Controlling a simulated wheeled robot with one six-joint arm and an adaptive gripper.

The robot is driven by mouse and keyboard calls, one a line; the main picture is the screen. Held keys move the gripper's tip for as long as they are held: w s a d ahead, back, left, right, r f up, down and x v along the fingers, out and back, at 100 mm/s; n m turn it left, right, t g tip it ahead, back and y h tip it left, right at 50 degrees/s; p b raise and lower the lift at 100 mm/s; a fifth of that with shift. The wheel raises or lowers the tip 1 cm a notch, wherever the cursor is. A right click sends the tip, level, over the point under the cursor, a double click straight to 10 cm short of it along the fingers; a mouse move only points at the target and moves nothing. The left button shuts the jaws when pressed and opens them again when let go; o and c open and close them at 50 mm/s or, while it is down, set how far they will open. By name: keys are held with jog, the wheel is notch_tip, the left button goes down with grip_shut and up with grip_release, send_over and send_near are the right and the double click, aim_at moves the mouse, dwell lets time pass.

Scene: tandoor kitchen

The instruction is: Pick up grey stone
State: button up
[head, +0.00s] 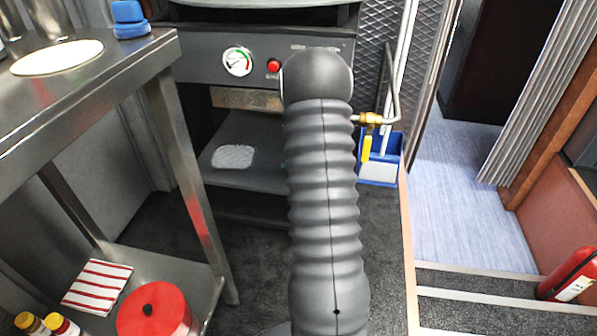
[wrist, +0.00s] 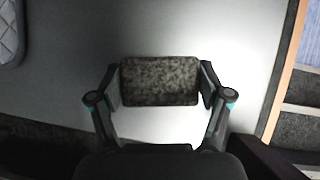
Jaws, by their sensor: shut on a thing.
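The grey stone (wrist: 160,82) is a speckled dark grey block with a rectangular face. In the wrist view it sits between the two fingers of my gripper (wrist: 161,86). One finger pad presses on its left end and the other on its right end, so my gripper is shut on it. A plain grey surface lies behind the stone; I cannot tell how far the stone is from it. In the head view my own arm hides the gripper and the stone.
A quilted white pad (head: 233,157) lies on the dark shelf (head: 250,178) under the oven. A steel table (head: 110,75) stands at left, with a red round container (head: 155,312) on its lower shelf. A blue bin (head: 380,165), steps (head: 480,310) and a fire extinguisher (head: 570,275) are at right.

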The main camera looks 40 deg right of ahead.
jog(key=shift+r+p, duration=0.7)
jog(key=shift+r, duration=0.05)
jog(key=shift+s+a+f+b, duration=0.15)
jog(key=shift+s+a+b, duration=0.2)
jog(key=shift+b, duration=0.15)
jog(key=s+a+b, duration=0.6)
jog(key=s+a, duration=0.4)
jog(key=s, duration=0.3)
jog(key=shift+s+a+b, duration=0.2)
jog(key=shift+b, duration=0.2)
